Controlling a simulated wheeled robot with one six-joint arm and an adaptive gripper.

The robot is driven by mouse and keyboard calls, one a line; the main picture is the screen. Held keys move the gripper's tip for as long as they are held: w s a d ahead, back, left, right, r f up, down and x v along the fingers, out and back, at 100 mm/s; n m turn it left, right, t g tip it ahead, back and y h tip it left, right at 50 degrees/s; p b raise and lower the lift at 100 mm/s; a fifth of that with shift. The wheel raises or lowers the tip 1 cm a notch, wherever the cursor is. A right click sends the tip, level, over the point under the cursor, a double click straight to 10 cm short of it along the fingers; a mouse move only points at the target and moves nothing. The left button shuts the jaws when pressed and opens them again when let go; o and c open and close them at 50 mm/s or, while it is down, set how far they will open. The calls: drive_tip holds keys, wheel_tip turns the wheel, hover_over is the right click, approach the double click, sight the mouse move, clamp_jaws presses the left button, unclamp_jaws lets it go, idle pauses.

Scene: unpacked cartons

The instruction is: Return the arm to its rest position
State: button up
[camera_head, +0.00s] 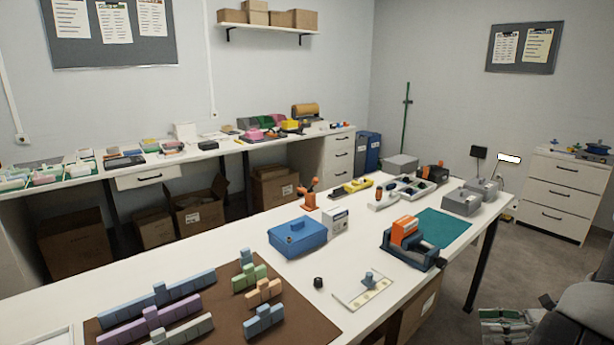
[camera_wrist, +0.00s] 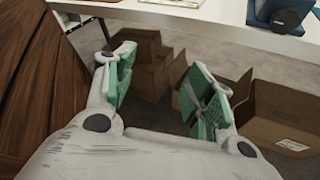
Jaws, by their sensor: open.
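My gripper (camera_wrist: 162,78) is open in the wrist view. Its two green-padded fingers stand apart with nothing between them. Behind the fingers I see the floor and several open cardboard cartons, one on the right (camera_wrist: 285,115) and one near the middle (camera_wrist: 150,75). The front edge of the white workbench (camera_wrist: 215,12) runs across the top of that view, beyond the gripper. In the head view, part of my grey arm shows at the lower right edge, beside the end of the workbench (camera_head: 375,225).
The bench holds a blue box (camera_head: 298,237), a blue-and-orange device (camera_head: 408,240), a green mat (camera_head: 440,228) and a brown mat (camera_head: 310,318) with coloured blocks. A carton (camera_head: 422,308) stands under it. A brown wooden surface (camera_wrist: 35,70) lies left of the gripper. Floor shows near the drawers (camera_head: 558,195).

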drive_tip(key=s+a+r+n+g+h, duration=0.1)
drive_tip(key=s+r+n+g+h, duration=0.35)
drive_tip(key=r+n, duration=0.55)
drive_tip(key=s+r+n+g+h, duration=0.35)
drive_tip(key=r+n+h, duration=0.25)
drive_tip(key=r+n, duration=0.3)
drive_tip(key=a+r+n+t+h, duration=0.1)
drive_tip(key=a+r+n+t, duration=0.2)
drive_tip(key=r, duration=0.3)
drive_tip(key=s+a+r+n+t+h, duration=0.1)
drive_tip(key=a+r+n+t, duration=0.2)
drive_tip(key=r, duration=0.4)
drive_tip(key=shift+s+a+n+t+h, duration=0.15)
drive_tip(key=shift+a+n+t+h, duration=0.2)
drive_tip(key=shift+a+n, duration=0.45)
drive_tip(key=shift+d+r, duration=0.1)
